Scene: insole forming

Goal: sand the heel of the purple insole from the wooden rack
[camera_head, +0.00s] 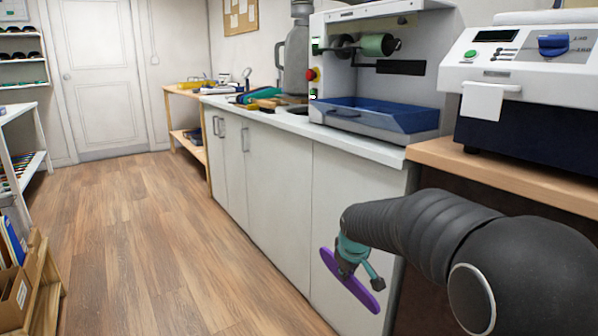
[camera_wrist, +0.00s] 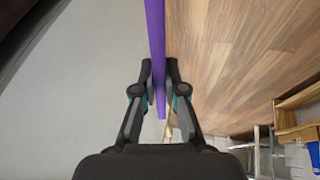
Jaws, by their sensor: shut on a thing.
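The purple insole (camera_head: 352,287) is held in my gripper (camera_head: 347,268), low in front of the white cabinet doors in the head view. In the wrist view the insole (camera_wrist: 155,45) is seen edge-on, standing between the two fingers of my gripper (camera_wrist: 160,90), which are shut on it. One end of the insole reaches out past the top of the wrist view. The sanding machine (camera_head: 375,60), with a green roller and a blue tray, stands on the white counter, above and beyond my gripper. I cannot tell which end of the insole is the heel.
The white counter (camera_head: 385,150) runs along the right, with a white and dark machine (camera_head: 525,85) on a wooden bench at its near end. Tools lie farther along the counter. Shelves (camera_head: 22,60) stand at the left. The wooden floor (camera_head: 150,230) between is clear.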

